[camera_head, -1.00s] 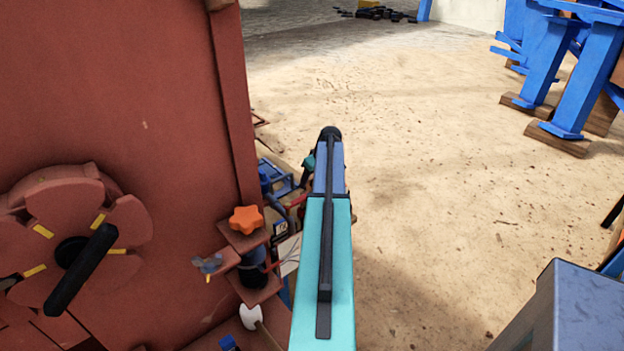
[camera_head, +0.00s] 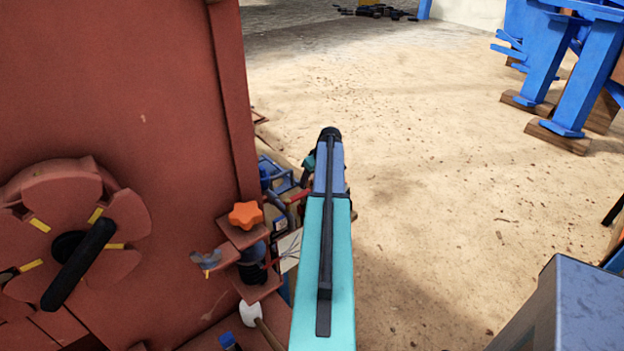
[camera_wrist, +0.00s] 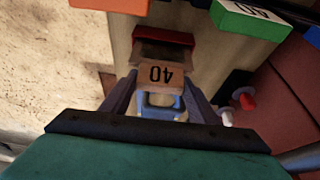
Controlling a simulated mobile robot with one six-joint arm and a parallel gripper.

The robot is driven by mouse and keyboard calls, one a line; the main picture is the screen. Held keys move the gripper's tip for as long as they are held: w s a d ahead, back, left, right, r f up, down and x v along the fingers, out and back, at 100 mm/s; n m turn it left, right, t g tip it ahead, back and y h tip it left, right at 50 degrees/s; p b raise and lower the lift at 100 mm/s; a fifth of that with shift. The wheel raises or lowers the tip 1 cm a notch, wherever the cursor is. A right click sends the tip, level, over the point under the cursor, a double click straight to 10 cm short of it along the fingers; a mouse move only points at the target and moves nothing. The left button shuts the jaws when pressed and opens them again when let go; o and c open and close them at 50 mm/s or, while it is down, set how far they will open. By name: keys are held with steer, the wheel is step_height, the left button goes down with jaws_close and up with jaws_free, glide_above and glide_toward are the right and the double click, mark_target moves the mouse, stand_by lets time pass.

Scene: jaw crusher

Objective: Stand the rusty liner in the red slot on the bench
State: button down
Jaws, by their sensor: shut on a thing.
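In the wrist view my gripper (camera_wrist: 158,98) is shut on a tan-brown piece, the rusty liner (camera_wrist: 160,76), whose near face bears an upside-down black "40". Its far side is hidden. The red slot (camera_wrist: 164,36), a red-rimmed holder with a dark inside, shows just beyond the liner in the picture. I cannot tell whether the liner touches it. In the head view my arm covers the gripper and the liner, and the slot cannot be made out.
A green block (camera_wrist: 247,20) with a white label and an orange block (camera_wrist: 110,4) lie near the slot in the wrist view. In the head view the large red machine (camera_head: 110,90) stands left, with an orange star knob (camera_head: 245,215). Open sandy floor (camera_head: 430,190) lies right.

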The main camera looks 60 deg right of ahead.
stand_by(0.3)
steer(key=c, duration=0.6)
jaws_free()
steer(key=shift+f, duration=0.1)
steer(key=shift+b+v, duration=1.45)
steer(key=shift+v, duration=5.6)
